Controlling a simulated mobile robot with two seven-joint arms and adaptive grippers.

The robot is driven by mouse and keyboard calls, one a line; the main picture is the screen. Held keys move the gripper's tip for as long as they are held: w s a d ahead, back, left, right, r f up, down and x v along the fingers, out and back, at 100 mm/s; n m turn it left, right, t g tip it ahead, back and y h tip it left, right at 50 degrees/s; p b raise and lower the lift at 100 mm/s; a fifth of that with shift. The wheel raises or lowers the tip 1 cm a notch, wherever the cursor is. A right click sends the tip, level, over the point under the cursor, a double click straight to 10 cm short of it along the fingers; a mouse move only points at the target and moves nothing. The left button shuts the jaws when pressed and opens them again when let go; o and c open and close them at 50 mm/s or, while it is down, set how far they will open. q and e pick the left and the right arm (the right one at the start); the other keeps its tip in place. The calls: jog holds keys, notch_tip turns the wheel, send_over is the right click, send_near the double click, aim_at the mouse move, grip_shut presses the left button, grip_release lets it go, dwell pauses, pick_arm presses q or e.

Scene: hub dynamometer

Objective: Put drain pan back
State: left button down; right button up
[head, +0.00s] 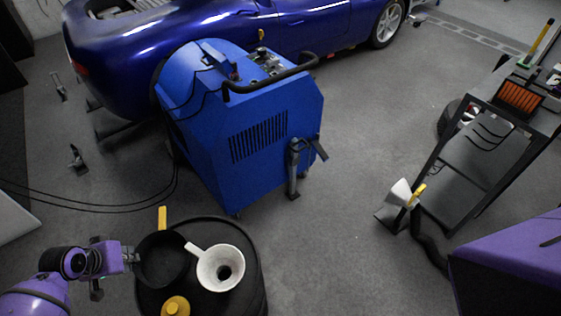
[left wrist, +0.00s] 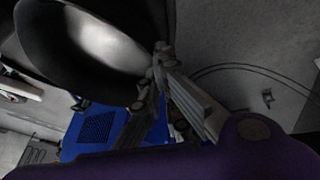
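The drain pan (head: 163,260) is a round black dish at the left side of a dark round drum top (head: 245,300) in the head view. It also fills the upper left of the left wrist view (left wrist: 85,45). My left gripper (head: 134,257) comes in from the left at the pan's left rim. In the left wrist view its fingers (left wrist: 160,75) meet at the rim and look closed on it. I cannot tell whether the pan rests on the drum or is held just above it. My right gripper is out of view.
A white funnel (head: 220,268) and a yellow cap (head: 175,306) are beside the pan. A yellow piece (head: 162,217) stands behind it. The blue dynamometer (head: 245,135) stands beyond, near a blue car (head: 300,28). A grey shelf cart (head: 480,150) is at right.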

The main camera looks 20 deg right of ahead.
aim_at(153, 253)
pick_arm(q)
jog(key=d, duration=0.1)
jog(key=w+d, duration=0.1)
jog(key=d, duration=0.1)
jog(key=shift+d+r, duration=0.15)
jog(key=shift+r, duration=0.05)
jog(key=shift+d+f, duration=0.1)
jog(key=shift+f, duration=0.85)
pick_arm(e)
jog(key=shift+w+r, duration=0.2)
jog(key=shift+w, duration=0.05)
pick_arm(q)
jog(key=c, duration=2)
grip_release()
